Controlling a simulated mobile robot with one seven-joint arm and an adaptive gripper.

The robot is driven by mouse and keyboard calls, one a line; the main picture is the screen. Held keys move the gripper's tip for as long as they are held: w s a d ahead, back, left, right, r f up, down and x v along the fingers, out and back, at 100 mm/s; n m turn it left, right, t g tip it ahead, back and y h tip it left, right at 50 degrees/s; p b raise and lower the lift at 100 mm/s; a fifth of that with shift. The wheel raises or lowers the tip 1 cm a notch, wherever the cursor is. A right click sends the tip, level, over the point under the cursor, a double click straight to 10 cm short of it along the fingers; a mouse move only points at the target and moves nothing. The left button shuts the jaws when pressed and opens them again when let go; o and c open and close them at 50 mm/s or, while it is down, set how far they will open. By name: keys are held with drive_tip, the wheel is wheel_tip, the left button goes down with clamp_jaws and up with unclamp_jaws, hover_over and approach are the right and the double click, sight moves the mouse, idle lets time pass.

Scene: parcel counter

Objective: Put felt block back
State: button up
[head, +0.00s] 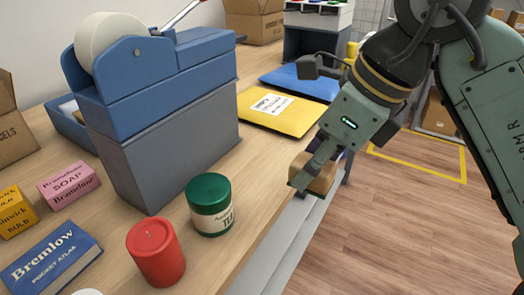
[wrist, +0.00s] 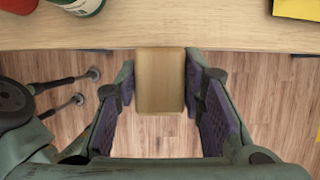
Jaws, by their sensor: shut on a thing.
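My gripper (head: 312,172) is shut on a plain tan block (head: 323,181), taken to be the felt block. In the wrist view the block (wrist: 160,82) sits between the two fingers (wrist: 160,90), its far end by the counter's front edge. In the head view the gripper hangs just off that edge, over the floor side, and a finger hides part of the block. I cannot tell whether the block touches the counter.
The wooden counter (head: 262,165) holds a green-lidded tin (head: 211,208), a red candle (head: 156,252), a blue tape dispenser (head: 150,85) on a grey stand, a yellow envelope (head: 290,118), a blue envelope (head: 300,82), a pink soap box (head: 68,187) and a blue book (head: 52,262).

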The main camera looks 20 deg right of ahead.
drive_tip(key=p, duration=0.2)
approach(258, 167)
drive_tip(key=shift+w+a+f, duration=0.55)
drive_tip(key=shift+a+f, duration=0.05)
drive_tip(key=shift+f, duration=0.15)
drive_tip(key=x, duration=0.3)
drive_tip(key=shift+s+d+f, duration=0.1)
drive_tip(key=shift+d, duration=0.15)
drive_tip(key=shift+f, duration=0.35)
drive_tip(key=shift+f, duration=0.2)
drive_tip(key=o, duration=1.3)
drive_tip(key=shift+c, duration=0.2)
drive_tip(key=shift+r, duration=0.1)
